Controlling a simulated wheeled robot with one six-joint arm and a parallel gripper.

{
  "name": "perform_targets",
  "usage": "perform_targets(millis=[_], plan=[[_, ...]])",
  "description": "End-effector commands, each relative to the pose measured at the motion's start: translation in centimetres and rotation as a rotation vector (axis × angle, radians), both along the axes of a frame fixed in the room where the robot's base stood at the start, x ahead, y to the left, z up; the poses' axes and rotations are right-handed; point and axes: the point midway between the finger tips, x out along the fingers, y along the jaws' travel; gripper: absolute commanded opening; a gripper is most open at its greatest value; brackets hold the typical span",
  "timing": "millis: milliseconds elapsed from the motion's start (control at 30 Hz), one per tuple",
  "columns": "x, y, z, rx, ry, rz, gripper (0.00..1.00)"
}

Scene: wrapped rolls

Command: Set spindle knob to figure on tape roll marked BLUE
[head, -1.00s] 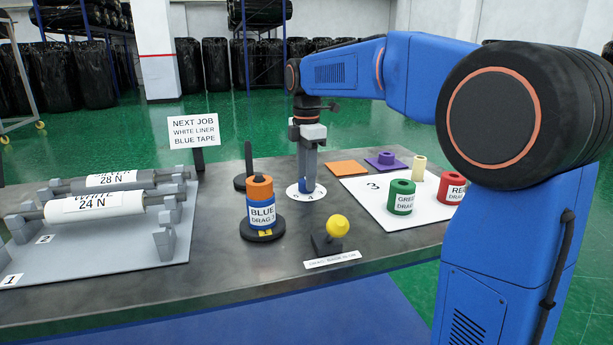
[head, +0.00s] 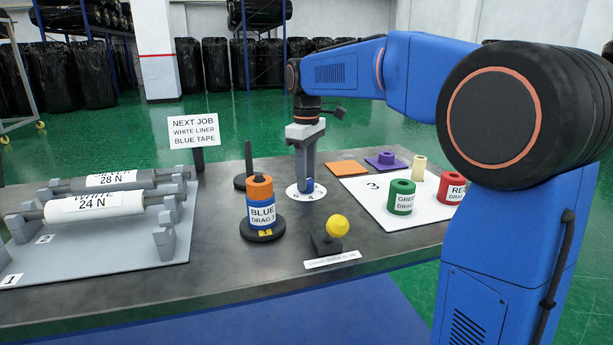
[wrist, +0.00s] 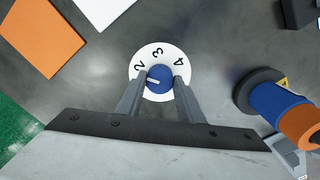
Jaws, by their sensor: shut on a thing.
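The spindle knob (wrist: 160,79) is blue with a white pointer mark, in the middle of a white dial (wrist: 150,51). Figures 2, 3 and 4 show on the dial; the rest is hidden by my fingers. The mark points left in the wrist view, a little below the 2. My gripper (wrist: 160,92) points down with its fingers shut on the knob's sides; it also shows in the head view (head: 306,186). The tape roll marked BLUE (head: 262,212) stands on a black base, below an orange roll (head: 259,187). Its label reads BLUE DRAG, with the figure too small to read surely.
A yellow ball knob (head: 338,225) stands in front of the dial. Green (head: 401,197) and red (head: 452,190) rolls stand on a white mat to the right. Wrapped rolls (head: 95,205) lie in cradles at left. A NEXT JOB sign (head: 194,133) stands behind.

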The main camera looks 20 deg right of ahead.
Motion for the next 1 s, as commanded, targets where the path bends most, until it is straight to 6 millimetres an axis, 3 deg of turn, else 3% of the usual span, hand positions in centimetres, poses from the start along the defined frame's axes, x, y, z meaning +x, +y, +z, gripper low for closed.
perform_targets(millis=[1000], plan=[[0.04,0.03,0.07,0.001,-0.003,-0.927,0.11]])
